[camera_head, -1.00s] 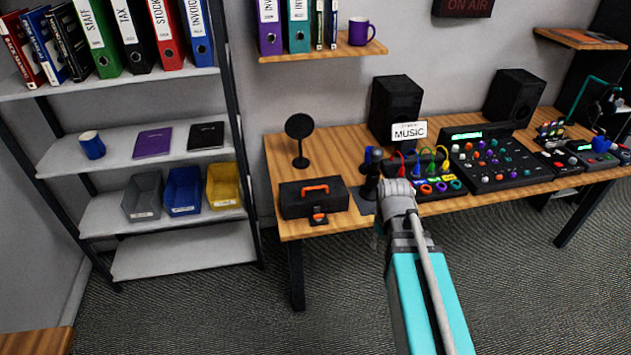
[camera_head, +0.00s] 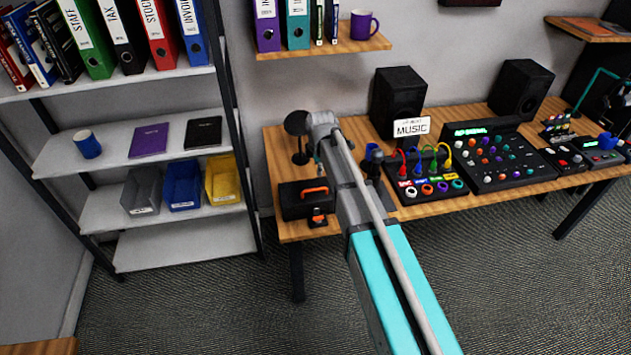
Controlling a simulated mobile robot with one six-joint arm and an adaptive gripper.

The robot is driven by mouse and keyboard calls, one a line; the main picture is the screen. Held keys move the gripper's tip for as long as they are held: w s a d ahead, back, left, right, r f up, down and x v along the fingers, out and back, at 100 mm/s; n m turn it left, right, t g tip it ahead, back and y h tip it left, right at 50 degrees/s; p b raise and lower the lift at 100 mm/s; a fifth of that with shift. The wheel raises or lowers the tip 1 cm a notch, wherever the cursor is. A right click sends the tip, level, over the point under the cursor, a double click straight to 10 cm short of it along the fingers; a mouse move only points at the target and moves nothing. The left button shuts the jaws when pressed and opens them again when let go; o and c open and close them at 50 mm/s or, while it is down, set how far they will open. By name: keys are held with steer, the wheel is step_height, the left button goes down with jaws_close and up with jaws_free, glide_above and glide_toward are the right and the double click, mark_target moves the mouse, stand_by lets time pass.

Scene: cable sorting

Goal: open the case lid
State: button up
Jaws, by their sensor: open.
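The black case (camera_head: 293,203) sits on the left front part of the wooden desk. It has an orange handle on its lid (camera_head: 314,190), and the lid looks shut. An orange latch (camera_head: 318,217) shows at its front, near the desk's front edge. My arm rises from the lower right and its grey joint is above and just right of the case. My arm covers the desk directly right of the case. My gripper is hidden behind the arm, so its jaws and its distance from the case do not show.
A round black stand (camera_head: 297,124) is behind the case, partly covered by my arm. A cable box (camera_head: 432,187) with coloured plugs, a mixer (camera_head: 495,160) and speakers (camera_head: 398,100) stand to the right. A shelf rack (camera_head: 150,150) with bins is at left.

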mark_target(316, 190)
steer(key=shift+w+a+r+n, duration=0.1)
steer(key=shift+w+a+n, duration=0.2)
steer(key=shift+f, duration=0.2)
steer(key=w+f+b, duration=0.1)
steer(key=f+b, duration=0.7)
steer(key=b, duration=0.1)
steer(key=w+f+b, duration=0.1)
steer(key=f+b, duration=0.3)
steer(key=f, duration=0.1)
steer(key=shift+w+a+b, duration=0.3)
steer(key=shift+a, duration=0.05)
stand_by(0.4)
steer(key=shift+f, duration=0.1)
jaws_close()
steer(key=shift+d, duration=0.2)
steer(key=shift+a, duration=0.35)
